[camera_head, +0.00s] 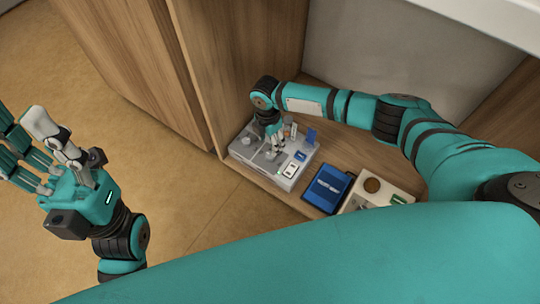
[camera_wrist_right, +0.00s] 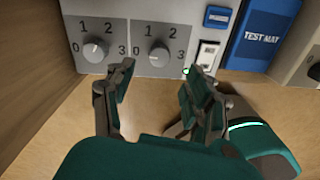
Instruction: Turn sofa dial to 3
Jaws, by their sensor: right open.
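A grey control box (camera_head: 285,175) sits on the wooden shelf and carries two dials marked 0 to 3. The left dial (camera_wrist_right: 96,50) and the right dial (camera_wrist_right: 158,54) show in the right wrist view. No readable label tells which is the sofa dial, and their pointer positions are unclear. My right gripper (camera_wrist_right: 159,76) is open and empty. Its fingertips are spread to either side below the right dial, apart from it in the picture. In the head view my right gripper (camera_head: 272,143) hangs over the box. My left gripper (camera_head: 35,150) is open and empty above the floor.
The box has a blue button (camera_wrist_right: 217,17) and a white switch (camera_wrist_right: 208,55). A blue test mat (camera_head: 327,188) and a beige unit (camera_head: 378,192) with a brown disc lie to its right. Wooden panels (camera_head: 245,60) stand behind; the floor at left is clear.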

